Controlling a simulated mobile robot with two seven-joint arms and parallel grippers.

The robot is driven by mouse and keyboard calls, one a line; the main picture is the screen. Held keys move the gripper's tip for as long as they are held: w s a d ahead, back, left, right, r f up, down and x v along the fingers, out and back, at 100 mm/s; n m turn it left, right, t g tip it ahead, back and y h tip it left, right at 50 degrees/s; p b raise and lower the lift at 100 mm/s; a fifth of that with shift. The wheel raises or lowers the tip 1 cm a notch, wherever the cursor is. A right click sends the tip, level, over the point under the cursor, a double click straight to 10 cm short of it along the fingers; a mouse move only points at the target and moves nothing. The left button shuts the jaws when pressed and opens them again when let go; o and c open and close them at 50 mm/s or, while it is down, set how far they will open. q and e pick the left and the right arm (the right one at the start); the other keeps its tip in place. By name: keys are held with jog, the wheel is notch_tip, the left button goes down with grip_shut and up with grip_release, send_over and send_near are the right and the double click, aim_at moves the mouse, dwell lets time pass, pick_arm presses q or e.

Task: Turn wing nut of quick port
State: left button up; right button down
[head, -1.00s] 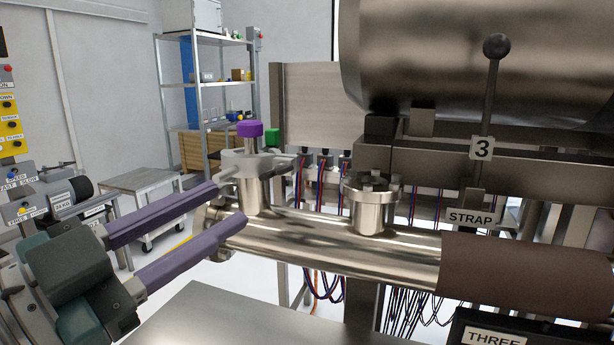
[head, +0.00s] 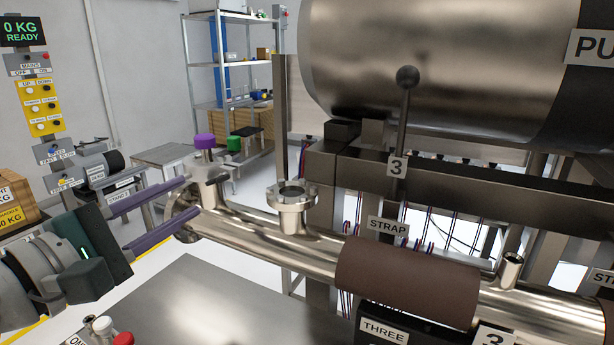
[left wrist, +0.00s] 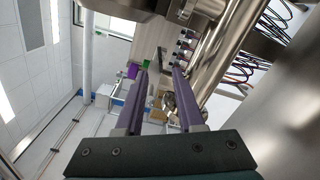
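The quick port (head: 210,190) is a short steel stub with a grey clamp, standing on the left end of a horizontal steel pipe. A purple knob (head: 205,141) stands above it and also shows in the left wrist view (left wrist: 133,71). The wing nut is too small to make out clearly at the clamp. My left gripper (head: 192,197) is just left of the port, with its two purple fingers apart and nothing seen held. In the left wrist view the gripper (left wrist: 160,72) also shows a clear gap. Contact with the port cannot be told. My right gripper is not in view.
A flanged port (head: 292,205) rises from the pipe to the right, with a brown strap (head: 408,281) beyond. A lever with a black ball (head: 407,77) stands before the large steel chamber (head: 430,70). A steel tabletop (head: 210,305) lies below. A control panel (head: 42,105) is at left.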

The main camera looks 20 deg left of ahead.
aim_at(217, 181)
pick_arm(q)
jog(key=shift+w+d, duration=0.15)
jog(key=shift+w, duration=1.2)
jog(key=shift+w+d, duration=0.15)
jog(key=shift+w, duration=1.15)
jog(key=shift+c, duration=0.3)
grip_shut()
